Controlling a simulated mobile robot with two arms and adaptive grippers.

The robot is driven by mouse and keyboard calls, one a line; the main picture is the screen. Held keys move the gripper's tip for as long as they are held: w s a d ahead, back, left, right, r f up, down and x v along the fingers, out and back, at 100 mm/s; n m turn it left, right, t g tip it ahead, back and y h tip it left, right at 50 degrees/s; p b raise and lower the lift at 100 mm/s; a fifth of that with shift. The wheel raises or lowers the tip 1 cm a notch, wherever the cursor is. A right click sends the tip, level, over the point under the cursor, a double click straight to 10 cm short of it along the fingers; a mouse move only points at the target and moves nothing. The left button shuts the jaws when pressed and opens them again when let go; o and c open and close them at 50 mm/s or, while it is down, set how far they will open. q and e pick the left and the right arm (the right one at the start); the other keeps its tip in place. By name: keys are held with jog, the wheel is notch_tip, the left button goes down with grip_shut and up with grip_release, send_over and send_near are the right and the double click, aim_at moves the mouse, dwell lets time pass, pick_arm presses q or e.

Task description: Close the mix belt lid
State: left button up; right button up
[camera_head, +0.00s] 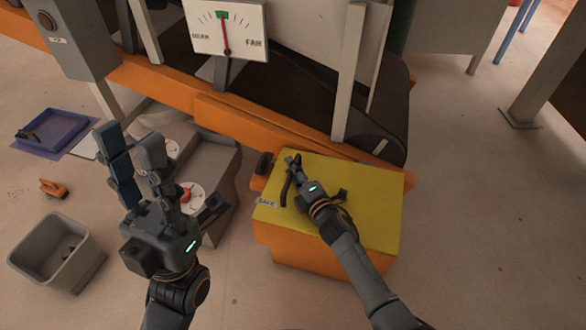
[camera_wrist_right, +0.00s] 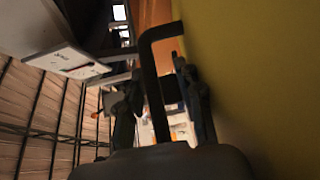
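The yellow lid (camera_head: 365,200) lies over the orange box (camera_head: 300,257) at the right end of the belt machine. A dark curved handle (camera_head: 286,190) stands near its left edge. It shows large in the right wrist view (camera_wrist_right: 153,75), beside the yellow surface (camera_wrist_right: 260,70). My right gripper (camera_head: 293,165) is low over the lid at the handle; in the wrist view its fingers are apart, with the handle bar between them. Firm contact cannot be told. My left gripper (camera_head: 130,143) is open and empty, pointing up, left of the box.
A grey unit with white dials (camera_head: 190,197) stands between my grippers. A grey bin (camera_head: 57,253), an orange clamp-like item (camera_head: 54,188) and a blue tray (camera_head: 55,132) are on the floor at left. A gauge (camera_head: 226,30) rises behind. Floor at right is clear.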

jog(key=shift+r, duration=0.1)
jog(key=v, duration=1.2)
dwell(0.4)
